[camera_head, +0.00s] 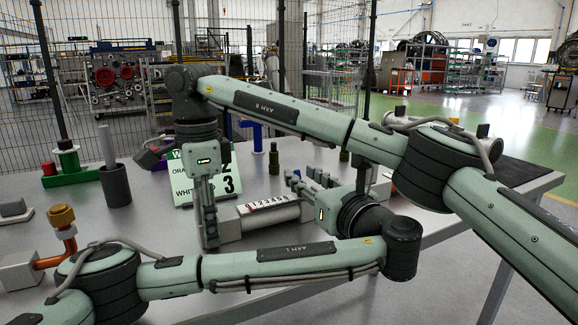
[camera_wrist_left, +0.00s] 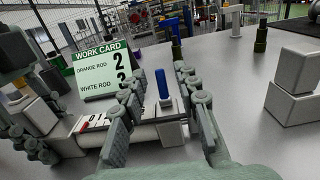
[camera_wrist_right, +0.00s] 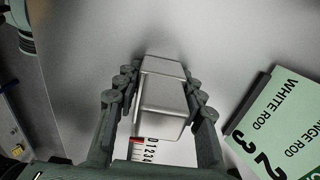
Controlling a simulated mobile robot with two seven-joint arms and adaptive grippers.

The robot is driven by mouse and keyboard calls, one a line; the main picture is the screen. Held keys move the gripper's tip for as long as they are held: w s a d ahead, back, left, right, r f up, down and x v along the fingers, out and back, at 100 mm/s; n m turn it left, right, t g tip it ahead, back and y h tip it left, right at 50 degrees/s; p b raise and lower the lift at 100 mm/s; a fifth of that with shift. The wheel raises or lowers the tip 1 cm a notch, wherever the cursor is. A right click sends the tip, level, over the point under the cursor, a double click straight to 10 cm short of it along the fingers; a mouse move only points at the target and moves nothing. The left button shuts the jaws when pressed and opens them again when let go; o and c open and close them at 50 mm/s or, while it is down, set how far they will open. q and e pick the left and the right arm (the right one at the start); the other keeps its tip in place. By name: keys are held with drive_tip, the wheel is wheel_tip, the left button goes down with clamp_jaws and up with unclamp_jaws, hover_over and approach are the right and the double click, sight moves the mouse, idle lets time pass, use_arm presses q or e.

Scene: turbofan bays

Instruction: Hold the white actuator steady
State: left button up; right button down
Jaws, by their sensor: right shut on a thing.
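The white actuator (camera_head: 270,216) lies on the table, a cylinder with a numbered scale and a grey block at its left end. My right gripper (camera_head: 210,238) reaches down and is shut on that end block, which shows between its fingers in the right wrist view (camera_wrist_right: 162,105). My left gripper (camera_head: 302,184) is level, beside the actuator's right end, with fingers spread. In the left wrist view its fingers (camera_wrist_left: 160,108) are wide apart, with a blue upright peg (camera_wrist_left: 163,85) and part of the actuator seen beyond the gap. My left forearm passes in front of the actuator.
A work card (camera_head: 229,168) stands behind the actuator, reading orange rod 2, white rod 3. A dark cup with a grey rod (camera_head: 115,185) and an orange pipe fitting (camera_head: 67,240) stand left. Green and blue fixtures stand further back. Bare table (camera_wrist_left: 235,85) lies right of the left gripper.

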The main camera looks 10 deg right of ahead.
use_arm(q)
drive_tip(key=x, duration=0.6)
drive_tip(key=shift+w+a, duration=0.1)
drive_tip(key=shift+w, duration=0.3)
clamp_jaws()
